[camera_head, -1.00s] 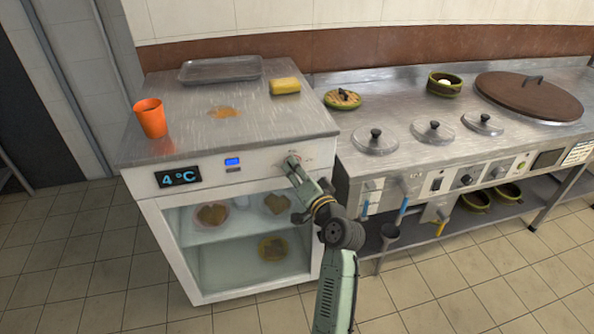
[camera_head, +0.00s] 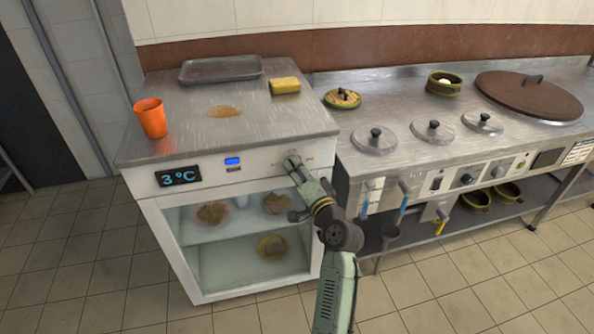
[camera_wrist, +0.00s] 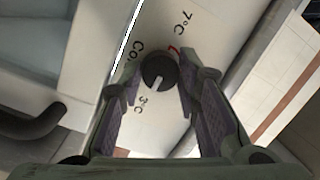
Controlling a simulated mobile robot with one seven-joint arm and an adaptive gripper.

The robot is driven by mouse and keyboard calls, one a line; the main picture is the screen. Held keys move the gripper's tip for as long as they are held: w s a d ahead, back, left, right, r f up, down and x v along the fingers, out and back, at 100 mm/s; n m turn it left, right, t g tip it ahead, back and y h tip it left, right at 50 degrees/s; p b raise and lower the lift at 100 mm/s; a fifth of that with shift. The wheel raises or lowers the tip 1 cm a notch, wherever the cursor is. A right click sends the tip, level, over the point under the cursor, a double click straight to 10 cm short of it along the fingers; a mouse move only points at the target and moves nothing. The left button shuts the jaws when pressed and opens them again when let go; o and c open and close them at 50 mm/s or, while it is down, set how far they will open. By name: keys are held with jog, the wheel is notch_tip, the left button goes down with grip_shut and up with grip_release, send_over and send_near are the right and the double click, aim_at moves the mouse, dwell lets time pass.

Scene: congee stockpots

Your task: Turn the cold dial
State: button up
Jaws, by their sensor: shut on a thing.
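The cold dial (camera_wrist: 158,70) is a dark round knob with a pale pointer mark, on the white front panel of the refrigerated cabinet (camera_head: 240,180). In the wrist view its pointer is on the side of the "3°C" print, with "7°C" on the opposite side. My gripper (camera_wrist: 160,80) is shut on the dial, one finger on each side. In the head view my gripper (camera_head: 291,163) covers the dial at the right of the panel. The display (camera_head: 178,176) at the panel's left reads 3 °C.
An orange cup (camera_head: 150,118), a metal tray (camera_head: 221,68) and a yellow sponge (camera_head: 285,86) are on the cabinet top. Dishes of food show behind the glass below my gripper. A steel counter (camera_head: 400,160) with pot lids and controls stands close at the right.

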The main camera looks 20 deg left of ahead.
jog(key=o, duration=1.2)
jog(key=shift+c, duration=0.2)
jog(key=v, duration=1.2)
